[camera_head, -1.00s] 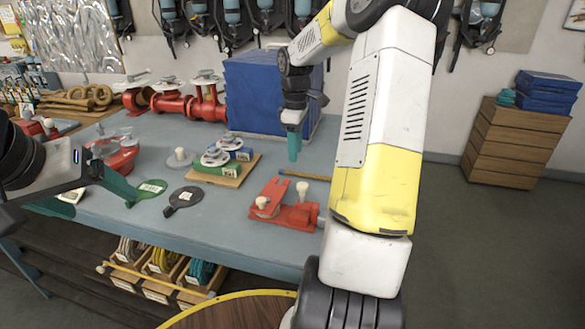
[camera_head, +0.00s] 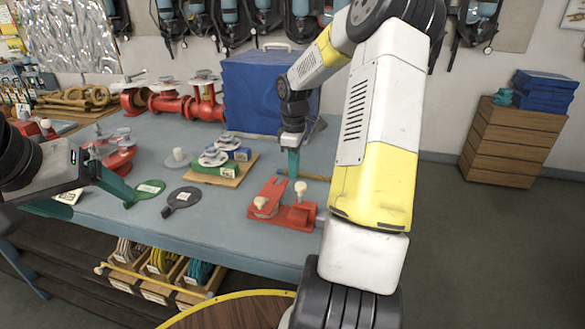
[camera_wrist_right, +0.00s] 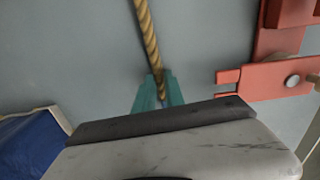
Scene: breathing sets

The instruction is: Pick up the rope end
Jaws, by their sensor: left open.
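The rope (camera_wrist_right: 150,35) is tan and twisted. In the right wrist view it runs from the top edge down to its end between the teal fingers of my right gripper (camera_wrist_right: 158,85). In the head view the rope (camera_head: 316,178) lies on the table behind the red bracket, and my right gripper (camera_head: 293,172) points down at its left end. The fingers flank the rope closely; whether they press on it I cannot tell. My left gripper (camera_head: 100,204) is open and empty over the table's front left edge.
The red bracket (camera_head: 300,214) lies close in front of the rope. A blue box (camera_head: 255,95) stands behind my right gripper. A wooden board with valves (camera_head: 217,180), a black paddle (camera_head: 183,199) and a green paddle (camera_head: 150,188) lie to the left on the table (camera_head: 235,235).

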